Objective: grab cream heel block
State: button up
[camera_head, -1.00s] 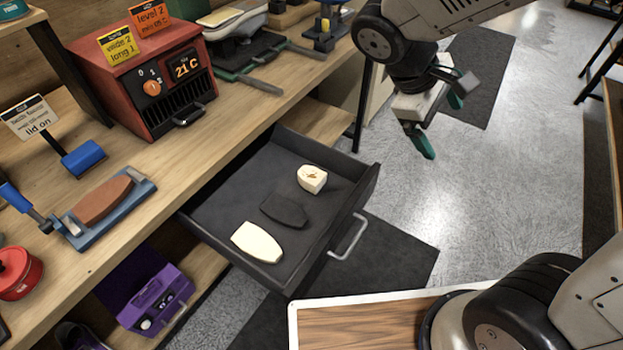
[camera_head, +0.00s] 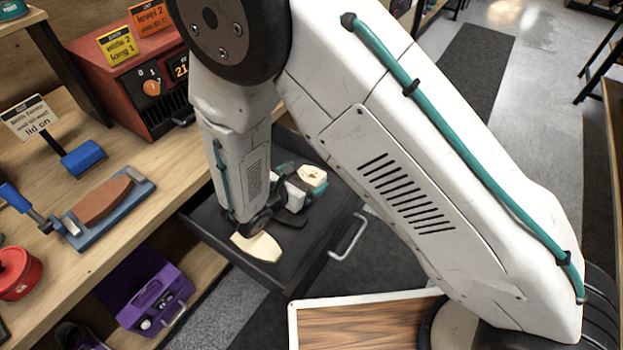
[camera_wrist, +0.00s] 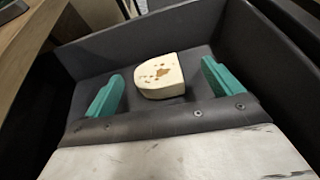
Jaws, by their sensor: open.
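The cream heel block (camera_wrist: 160,76) is a thick D-shaped piece with brown marks on top. In the wrist view it lies on the drawer floor between and a little beyond my two teal fingers, with a gap on each side. My gripper (camera_wrist: 162,92) is open and empty. In the head view the heel block (camera_head: 313,177) sits at the far right of the open dark drawer (camera_head: 345,215). My gripper (camera_head: 300,184) is low in the drawer beside it there, partly hidden by my arm.
A flat cream sole piece (camera_head: 258,247) lies in the drawer's near part; a dark flat piece (camera_head: 290,218) lies beside it, mostly covered by my arm. The drawer walls (camera_wrist: 140,38) rise around the gripper. A red heater box (camera_head: 130,80) stands on the bench.

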aim_at(314, 174)
jog(key=shift+s+a+f+n, duration=0.1)
jog(key=shift+a+f+n, duration=0.25)
jog(key=shift+f, duration=0.25)
jog(key=shift+f+t, duration=0.25)
jog(key=shift+t, duration=0.05)
jog(key=x, duration=0.7)
jog(key=shift+a+f, duration=0.1)
jog(key=shift+f, duration=0.35)
jog(key=c, duration=1.1)
